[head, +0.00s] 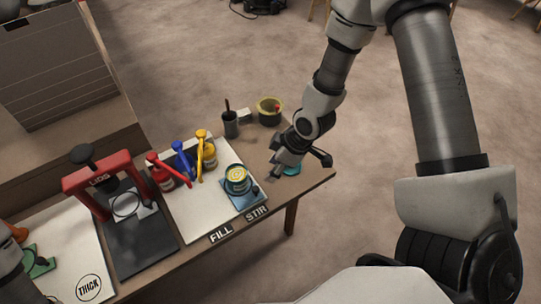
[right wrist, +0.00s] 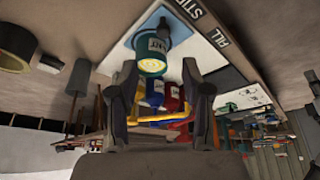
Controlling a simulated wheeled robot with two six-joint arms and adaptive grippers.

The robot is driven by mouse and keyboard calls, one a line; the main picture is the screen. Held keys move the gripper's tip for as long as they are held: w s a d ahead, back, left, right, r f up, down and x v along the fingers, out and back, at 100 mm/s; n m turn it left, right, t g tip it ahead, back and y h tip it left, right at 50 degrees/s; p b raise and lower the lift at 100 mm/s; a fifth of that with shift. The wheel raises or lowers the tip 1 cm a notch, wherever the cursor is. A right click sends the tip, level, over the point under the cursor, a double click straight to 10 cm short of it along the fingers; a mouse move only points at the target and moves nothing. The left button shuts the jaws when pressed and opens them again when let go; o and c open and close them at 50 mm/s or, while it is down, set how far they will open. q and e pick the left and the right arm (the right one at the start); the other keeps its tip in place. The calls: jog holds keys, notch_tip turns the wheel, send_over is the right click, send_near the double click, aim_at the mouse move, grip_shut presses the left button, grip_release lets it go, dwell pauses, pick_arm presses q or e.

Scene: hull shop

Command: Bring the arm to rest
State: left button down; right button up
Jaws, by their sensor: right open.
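My right arm reaches down over the far right corner of the workbench (head: 318,180) in the head view. Its gripper (head: 300,156) is just above the bench top, over a teal round thing (head: 291,169) that it partly covers. In the right wrist view the two fingers of the right gripper (right wrist: 160,88) stand wide apart with nothing between them. Beyond them show a paint can (right wrist: 152,52) and yellow, blue and red pump bottles. My left gripper does not show.
The paint can (head: 237,180) stands on a blue pad (head: 246,205) near the STIR label. Pump bottles (head: 165,178), a red press (head: 84,184), a dark cup (head: 231,124) and a yellow-rimmed pot (head: 269,110) share the bench. Open floor (head: 370,220) lies right of it.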

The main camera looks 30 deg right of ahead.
jog(key=s+f+m+g+h, duration=0.3)
jog(key=s+f+m, duration=0.7)
jog(key=s, duration=0.8)
notch_tip(320, 180, down, 3)
jog(key=shift+s+a+f, duration=0.15)
jog(key=shift+s+a, duration=0.05)
jog(key=shift+a, duration=0.05)
